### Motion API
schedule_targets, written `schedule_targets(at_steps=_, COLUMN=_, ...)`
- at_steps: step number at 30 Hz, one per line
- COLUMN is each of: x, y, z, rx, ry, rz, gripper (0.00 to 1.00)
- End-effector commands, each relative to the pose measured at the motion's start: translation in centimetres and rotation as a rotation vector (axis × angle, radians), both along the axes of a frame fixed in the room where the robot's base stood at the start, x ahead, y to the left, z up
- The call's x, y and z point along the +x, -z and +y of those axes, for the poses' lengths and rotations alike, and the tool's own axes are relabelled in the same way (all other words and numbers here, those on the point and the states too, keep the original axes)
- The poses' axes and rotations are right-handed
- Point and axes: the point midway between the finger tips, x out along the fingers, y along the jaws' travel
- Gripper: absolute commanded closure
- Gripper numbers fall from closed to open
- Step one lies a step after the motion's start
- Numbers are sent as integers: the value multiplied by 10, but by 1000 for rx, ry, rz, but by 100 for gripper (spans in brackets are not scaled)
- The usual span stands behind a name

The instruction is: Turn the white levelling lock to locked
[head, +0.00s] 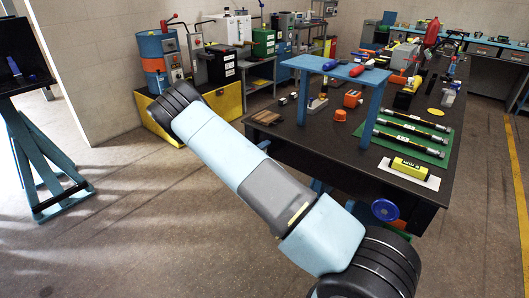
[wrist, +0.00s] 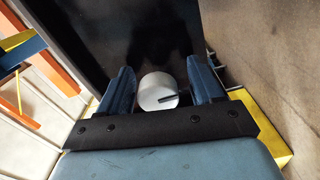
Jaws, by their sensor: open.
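In the wrist view a round white knob (wrist: 157,88), which looks like the levelling lock, sits against a dark panel (wrist: 150,30). A dark bar or slot on its face runs from near its middle towards the right. My gripper (wrist: 160,66) is open, with one blue finger on each side of the knob in the picture. A narrow gap shows between the knob and each finger, and I cannot tell how far away the knob is in depth. The knob's lower edge comes close to my dark gripper bar. In the head view my gripper and the knob cannot be made out.
A dark workbench (head: 300,140) with a blue raised shelf (head: 335,66) and several tools stands at the right. A yellow bin (head: 228,103) and a blue drum (head: 158,48) stand behind my arm. A blue stand (head: 48,160) is at the left. Open floor lies between.

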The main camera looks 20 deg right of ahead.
Motion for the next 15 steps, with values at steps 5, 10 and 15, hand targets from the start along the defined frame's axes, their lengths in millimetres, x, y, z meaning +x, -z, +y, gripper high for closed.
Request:
schedule_targets(at_steps=5, x=-15, y=0, z=22, rx=1, ry=-2, rz=1, gripper=34)
schedule_targets(at_steps=10, x=-35, y=1, z=49, rx=2, ry=-2, rz=2, gripper=34)
schedule_targets(at_steps=15, x=-55, y=1, z=75, rx=2, ry=-2, rz=2, gripper=34)
